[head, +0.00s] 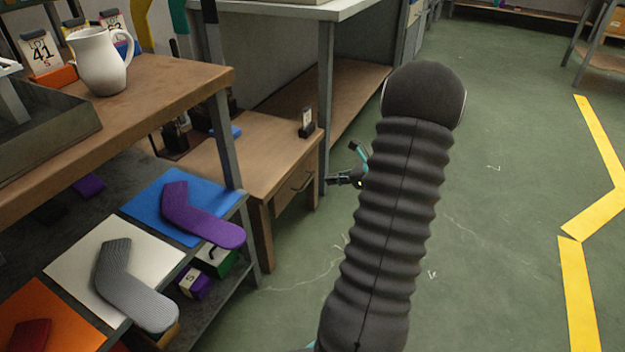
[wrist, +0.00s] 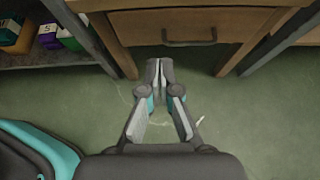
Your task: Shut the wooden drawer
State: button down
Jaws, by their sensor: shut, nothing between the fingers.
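The wooden drawer (head: 288,194) is set under a low wooden table, with a dark bar handle (head: 303,182) on its front. In the wrist view, the drawer front (wrist: 240,24) spans the top, with its handle (wrist: 189,38) right of the middle. I cannot tell how far the drawer stands out. My gripper (head: 331,181) is just right of the drawer front in the head view, partly hidden behind my arm. In the wrist view, my gripper (wrist: 160,64) is shut and empty, pointing toward the drawer front, below and slightly left of the handle. Contact does not show.
The low table's top (head: 258,140) carries a small dark block (head: 306,122). A left shelf holds a blue mat (head: 150,205) with a purple sock-shaped board (head: 200,216). Table legs flank the drawer. Green floor (head: 500,230) is clear on the right.

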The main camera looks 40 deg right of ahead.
jog(key=b, duration=0.1)
send_near(289, 180)
notch_tip(289, 180, down, 4)
jog(key=w, duration=0.3)
jog(key=w+a, duration=0.1)
jog(key=shift+w+a+r+b, duration=0.15)
jog(key=shift+w+a+b, duration=0.15)
jog(key=shift+w+a, duration=0.2)
jog(key=shift+w, duration=0.3)
